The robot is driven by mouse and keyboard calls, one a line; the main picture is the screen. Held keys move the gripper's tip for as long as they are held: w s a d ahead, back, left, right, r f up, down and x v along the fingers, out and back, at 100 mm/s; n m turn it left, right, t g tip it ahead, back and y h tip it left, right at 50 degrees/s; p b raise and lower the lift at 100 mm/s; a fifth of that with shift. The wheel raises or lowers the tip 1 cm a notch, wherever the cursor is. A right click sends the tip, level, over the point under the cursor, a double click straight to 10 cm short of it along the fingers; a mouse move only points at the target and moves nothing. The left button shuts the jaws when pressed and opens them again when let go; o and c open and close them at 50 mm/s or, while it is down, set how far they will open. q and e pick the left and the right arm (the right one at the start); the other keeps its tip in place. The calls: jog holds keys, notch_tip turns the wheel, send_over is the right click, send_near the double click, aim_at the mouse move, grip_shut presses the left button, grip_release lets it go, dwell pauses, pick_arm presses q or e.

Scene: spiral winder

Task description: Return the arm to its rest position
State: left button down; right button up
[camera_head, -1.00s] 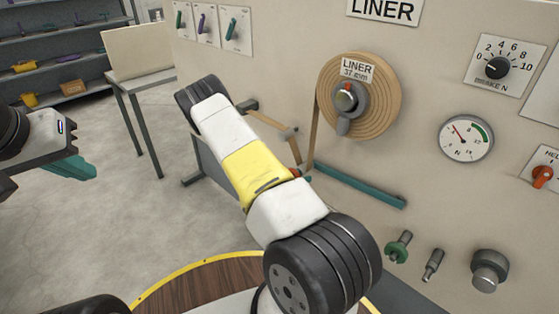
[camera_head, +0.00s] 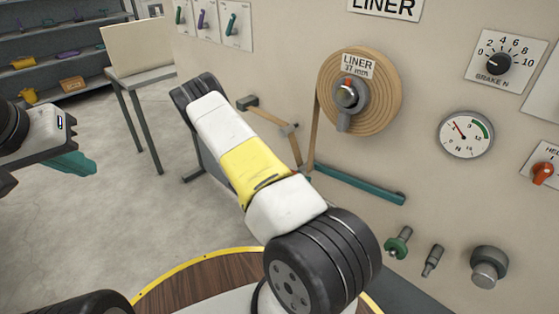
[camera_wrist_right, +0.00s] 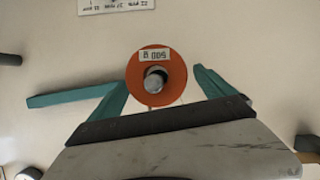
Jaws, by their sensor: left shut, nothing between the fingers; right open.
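My left gripper (camera_head: 76,163) is at the left edge of the head view, with its teal fingers together and empty, above open floor. My right arm (camera_head: 255,165), white and yellow with black joints, stretches across the middle of the head view; its gripper is hidden there. In the right wrist view my right gripper (camera_wrist_right: 161,78) is open, with its teal fingers apart. An orange disc (camera_wrist_right: 177,64) with an upside-down 500 g label sits around a metal peg between the fingertips in the picture. I cannot tell whether the fingers touch it.
The machine panel carries the liner roll (camera_head: 386,92), a brake dial (camera_head: 499,63), a gauge (camera_head: 465,134) and a teal bar (camera_head: 360,186). A round wooden table (camera_head: 190,280) is at the bottom. A side table (camera_head: 145,78) and shelves (camera_head: 65,50) stand beyond open floor.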

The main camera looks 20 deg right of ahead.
jog(key=w+a+r+n+t+y, duration=0.1)
jog(key=w+a+r+t+y, duration=0.15)
jog(key=a+r+y, duration=0.6)
jog(key=w+a+r+n+t+y, duration=0.1)
jog(key=w+a+r+n+y, duration=0.2)
jog(key=a+r, duration=0.9)
jog(key=s+a+r+y, duration=0.2)
jog(key=s+a+r, duration=0.1)
jog(key=r, duration=0.6)
jog(key=s+a+r+n+y, duration=0.3)
jog(key=s+r+n+y, duration=0.15)
jog(key=s+r, duration=0.75)
jog(key=s+d+n+g+h, duration=0.1)
jog(key=s+d+n+h, duration=0.1)
jog(key=s, duration=1.5)
jog(key=shift+d+r+n+h, duration=0.4)
jog(key=shift+d+n, duration=0.4)
jog(key=shift+n, duration=0.25)
jog(key=shift+g, duration=0.25)
